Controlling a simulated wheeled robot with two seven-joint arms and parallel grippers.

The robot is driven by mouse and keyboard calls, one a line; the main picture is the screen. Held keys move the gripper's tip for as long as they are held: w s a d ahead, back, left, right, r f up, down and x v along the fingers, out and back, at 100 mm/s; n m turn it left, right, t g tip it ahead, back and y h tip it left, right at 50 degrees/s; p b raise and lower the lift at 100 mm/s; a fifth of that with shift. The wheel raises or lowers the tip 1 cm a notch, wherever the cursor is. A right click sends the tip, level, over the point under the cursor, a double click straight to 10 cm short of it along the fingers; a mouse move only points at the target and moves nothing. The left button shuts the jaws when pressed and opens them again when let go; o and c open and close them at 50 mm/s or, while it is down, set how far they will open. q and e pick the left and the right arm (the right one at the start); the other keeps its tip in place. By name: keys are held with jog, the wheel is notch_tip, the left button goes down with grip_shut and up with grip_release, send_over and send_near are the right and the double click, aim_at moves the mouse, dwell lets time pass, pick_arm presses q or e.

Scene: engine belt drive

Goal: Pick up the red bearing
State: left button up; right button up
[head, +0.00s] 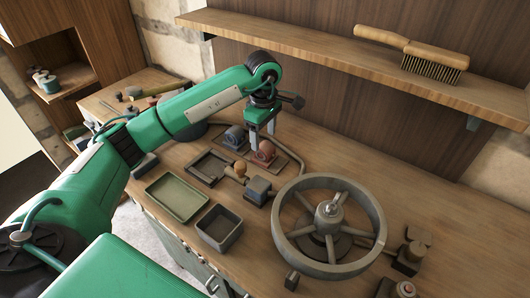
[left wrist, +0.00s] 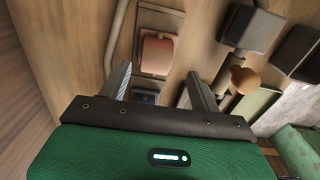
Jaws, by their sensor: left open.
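The red bearing (head: 264,152) is a small rounded reddish block on a flat base, standing on the wooden workbench. It also shows in the left wrist view (left wrist: 157,55), ahead of and between the fingers. My left gripper (head: 261,141) is above and just beside the bearing in the head view, its fingers pointing down. In the left wrist view the two fingers (left wrist: 160,78) are spread apart with nothing between their tips. I cannot tell the exact height gap to the bearing. My right gripper is not in view.
A large wheel (head: 330,268) stands to the right. A green tray (head: 150,190) and a dark bin (head: 204,237) are at the front. A shelf (head: 310,36) holds a brush (head: 436,62).

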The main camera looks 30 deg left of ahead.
aim_at(265, 144)
pick_arm(q)
jog(key=f, duration=0.1)
jog(key=f+p, duration=0.1)
jog(key=f, duration=0.2)
jog(key=shift+w, duration=0.25)
jog(key=shift+f, duration=0.65)
jog(key=c, duration=1.2)
jog(key=shift+c, duration=0.8)
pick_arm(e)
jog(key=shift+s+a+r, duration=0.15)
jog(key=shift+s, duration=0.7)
pick_arm(q)
jog(key=shift+r, duration=0.15)
